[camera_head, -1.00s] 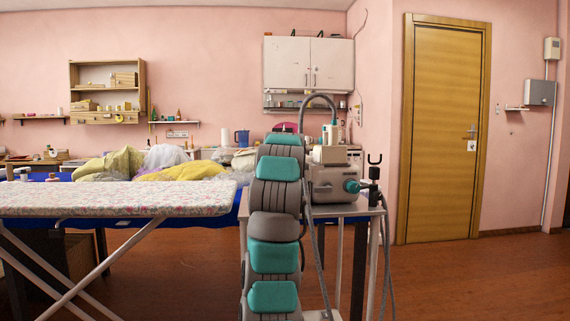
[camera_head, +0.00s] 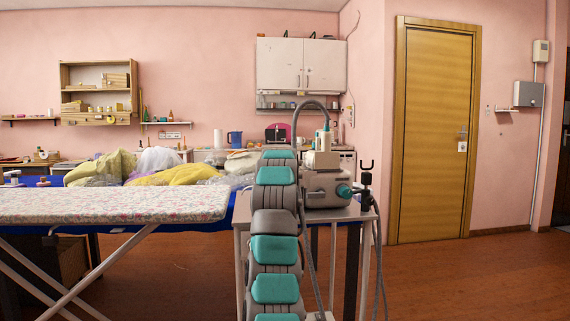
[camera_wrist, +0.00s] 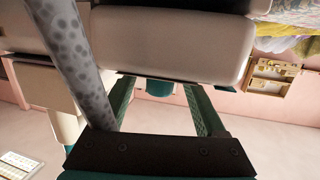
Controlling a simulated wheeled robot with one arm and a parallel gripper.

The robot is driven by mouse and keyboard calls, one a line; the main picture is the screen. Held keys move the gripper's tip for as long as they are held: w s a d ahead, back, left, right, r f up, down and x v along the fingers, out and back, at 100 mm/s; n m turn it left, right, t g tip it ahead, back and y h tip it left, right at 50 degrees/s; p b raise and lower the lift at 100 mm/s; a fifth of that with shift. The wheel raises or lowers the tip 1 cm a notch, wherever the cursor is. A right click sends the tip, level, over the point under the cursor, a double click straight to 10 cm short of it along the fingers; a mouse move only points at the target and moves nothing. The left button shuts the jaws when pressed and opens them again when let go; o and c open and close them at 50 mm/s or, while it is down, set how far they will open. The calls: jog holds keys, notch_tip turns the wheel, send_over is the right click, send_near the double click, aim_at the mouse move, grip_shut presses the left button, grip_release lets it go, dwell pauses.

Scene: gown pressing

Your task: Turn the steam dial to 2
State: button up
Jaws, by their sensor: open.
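The steam unit (camera_head: 322,160), a cream and grey box, stands on a small metal table right of the ironing board. A round teal knob (camera_head: 344,190) sits on its right side; I cannot read any numbers or pointer on it. My arm rises in front of the unit in the head view, and its gripper is hidden there. In the wrist view my gripper (camera_wrist: 160,88) is open, its two green fingers apart. A small teal part (camera_wrist: 160,86) shows between the fingertips beyond a cream body; I cannot tell if it is the dial or if the fingers touch it.
A grey speckled hose (camera_wrist: 72,55) passes close by the fingers; the hose also arches above the unit in the head view (camera_head: 312,103). The ironing board (camera_head: 115,204) is at left, with piled cloth (camera_head: 185,172) behind it. A black hook-like holder (camera_head: 366,178) stands right of the unit. Floor toward the door (camera_head: 437,130) is clear.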

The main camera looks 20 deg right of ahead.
jog(key=shift+w, duration=0.1)
grip_shut()
dwell(1.2)
